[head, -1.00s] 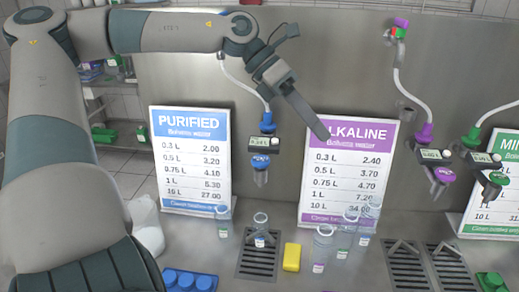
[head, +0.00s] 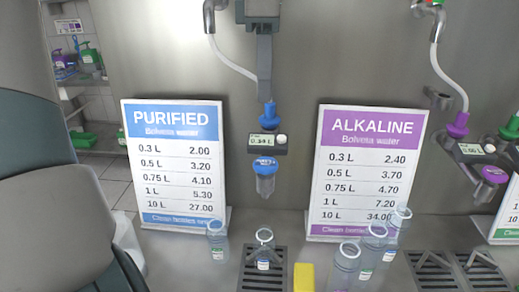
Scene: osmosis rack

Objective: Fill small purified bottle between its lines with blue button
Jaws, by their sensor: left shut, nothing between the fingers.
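The purified tap has a blue connector (head: 268,115), a small display (head: 262,144) and a blue button (head: 265,162) above its clear nozzle (head: 265,185). The display seems to read about 0.34 L. A small clear bottle (head: 264,262) stands upright below the nozzle on a drain grate (head: 250,278). Its lines and water level are too small to tell. My left gripper (head: 265,96) points down, shut and empty, just above the blue connector, apart from the button. My right gripper is out of view.
A clear bottle (head: 217,246) stands left of the grate; several more bottles (head: 372,240) stand to the right. A yellow block (head: 304,278) is beside the grate. Purified (head: 174,190) and alkaline (head: 368,200) price signs flank the tap. The alkaline tap (head: 474,150) is further right.

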